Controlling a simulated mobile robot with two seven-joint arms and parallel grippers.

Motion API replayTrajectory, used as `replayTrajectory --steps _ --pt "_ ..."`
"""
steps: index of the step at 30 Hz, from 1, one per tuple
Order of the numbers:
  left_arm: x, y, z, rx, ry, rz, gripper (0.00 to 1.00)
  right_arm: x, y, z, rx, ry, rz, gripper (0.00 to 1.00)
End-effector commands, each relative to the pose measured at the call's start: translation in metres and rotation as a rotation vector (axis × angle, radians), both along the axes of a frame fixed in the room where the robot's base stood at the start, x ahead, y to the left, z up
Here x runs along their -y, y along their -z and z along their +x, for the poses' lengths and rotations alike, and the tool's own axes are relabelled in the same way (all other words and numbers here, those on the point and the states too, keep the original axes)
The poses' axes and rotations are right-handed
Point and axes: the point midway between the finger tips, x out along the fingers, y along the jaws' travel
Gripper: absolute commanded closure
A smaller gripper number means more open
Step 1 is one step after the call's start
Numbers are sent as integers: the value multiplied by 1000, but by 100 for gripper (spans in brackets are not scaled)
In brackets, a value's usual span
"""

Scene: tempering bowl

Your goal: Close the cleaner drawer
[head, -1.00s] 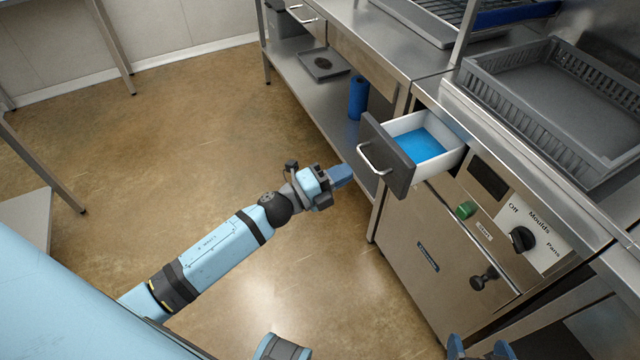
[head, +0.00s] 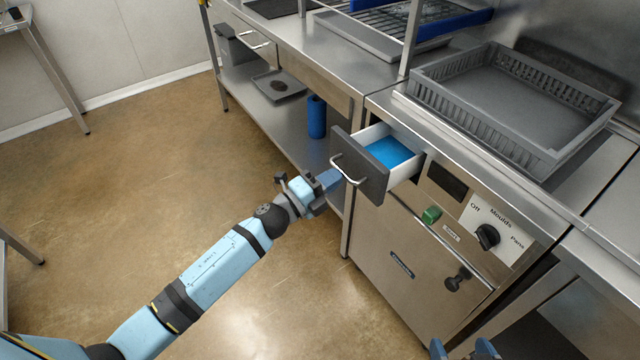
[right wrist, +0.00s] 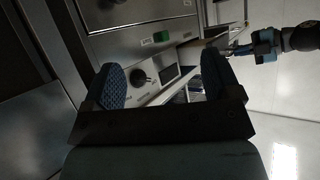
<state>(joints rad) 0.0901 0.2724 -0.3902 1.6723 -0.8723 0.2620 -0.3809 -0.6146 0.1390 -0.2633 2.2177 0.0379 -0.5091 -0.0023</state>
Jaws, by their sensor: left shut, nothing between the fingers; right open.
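The cleaner drawer (head: 362,172) is pulled out of the steel machine (head: 402,262). It has a dark grey front, a light bar handle (head: 349,172) and a blue bottom (head: 390,152). My left gripper (head: 330,178) is shut and empty, its blue fingertips right at the drawer's handle side; I cannot tell whether they touch. My right gripper (head: 465,350) shows only its blue fingertips at the bottom edge of the head view. In the right wrist view it (right wrist: 165,85) is open and empty, facing the machine's control panel.
The panel has a green button (head: 431,215), a black knob (head: 487,237) and a dark lever (head: 457,281). A grey slatted crate (head: 540,150) stands on top. A blue roll (head: 316,117) and a grey tray (head: 279,86) stand on the lower shelf.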

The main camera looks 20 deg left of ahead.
Motion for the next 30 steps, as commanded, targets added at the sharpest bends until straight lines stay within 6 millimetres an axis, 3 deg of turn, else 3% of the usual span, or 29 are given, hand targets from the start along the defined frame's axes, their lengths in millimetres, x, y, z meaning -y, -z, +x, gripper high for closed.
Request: replayTrajectory --steps 6,15,30 --pt "35 -1 45 3 1 -2 100 -1 6 0 0 0 4 17" --pt "69 0 88 1 -1 -2 100 -3 6 0 13 -5 18 17" --pt "77 -3 100 4 -2 -2 100 -3 0 1 24 -7 22 17"
